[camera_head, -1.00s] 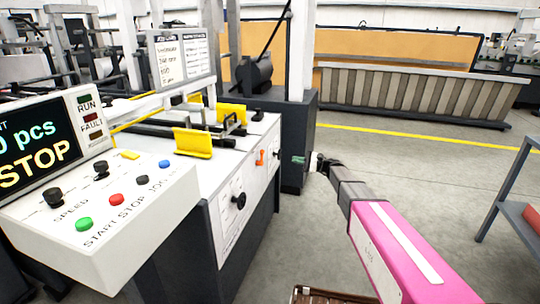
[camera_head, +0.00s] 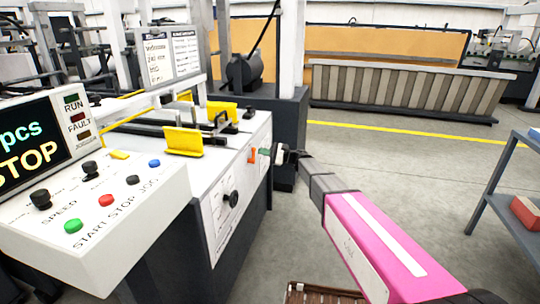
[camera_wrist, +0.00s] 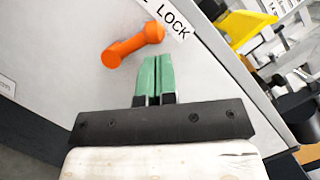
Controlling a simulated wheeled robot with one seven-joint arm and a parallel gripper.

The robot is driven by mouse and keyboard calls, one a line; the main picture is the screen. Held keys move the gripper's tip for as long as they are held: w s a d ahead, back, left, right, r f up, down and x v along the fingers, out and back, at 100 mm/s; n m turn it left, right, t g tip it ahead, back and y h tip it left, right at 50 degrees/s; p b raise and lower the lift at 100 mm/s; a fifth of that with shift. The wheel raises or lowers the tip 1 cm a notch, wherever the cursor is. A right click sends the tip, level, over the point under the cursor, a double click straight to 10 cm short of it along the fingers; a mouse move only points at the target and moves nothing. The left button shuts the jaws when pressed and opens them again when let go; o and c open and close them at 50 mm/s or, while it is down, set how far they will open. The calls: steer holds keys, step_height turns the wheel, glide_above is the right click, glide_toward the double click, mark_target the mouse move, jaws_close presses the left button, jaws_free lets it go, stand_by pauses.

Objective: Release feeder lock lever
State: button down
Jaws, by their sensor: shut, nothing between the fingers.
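The orange lock lever (camera_wrist: 133,46) is on the pale side panel of the machine, beside a label that reads "LOCK" (camera_wrist: 173,17). In the wrist view it slants, its upper right end at the knob nearest the label. The lever also shows small in the head view (camera_head: 252,155). My gripper (camera_wrist: 155,60) has green fingertips that are together and empty. The tips point at the panel just below the lever's right end; I cannot tell whether they touch it. In the head view my gripper (camera_head: 266,152) is just right of the lever.
A control box (camera_head: 110,205) with buttons and a STOP display juts out at the left. A black knob (camera_head: 232,198) is on the same side panel. Yellow guides (camera_head: 183,141) stand on the machine top.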

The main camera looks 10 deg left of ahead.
steer(key=shift+s+a+r, duration=0.25)
steer(key=shift+s, duration=0.1)
steer(key=shift+s+r+n+h, duration=0.15)
steer(key=shift+s+r+n, duration=0.05)
steer(key=shift+n, duration=0.4)
steer(key=shift+s+r+n+h, duration=0.15)
steer(key=shift+n, duration=0.45)
steer(key=n, duration=0.1)
steer(key=s+n+h, duration=0.1)
steer(key=n, duration=0.1)
steer(key=s+r+n, duration=0.1)
steer(key=n, duration=0.1)
steer(key=shift+a+g+h, duration=0.1)
steer(key=shift+g+h, duration=0.2)
steer(key=shift+g, duration=0.1)
steer(key=shift+s, duration=0.25)
stand_by(0.4)
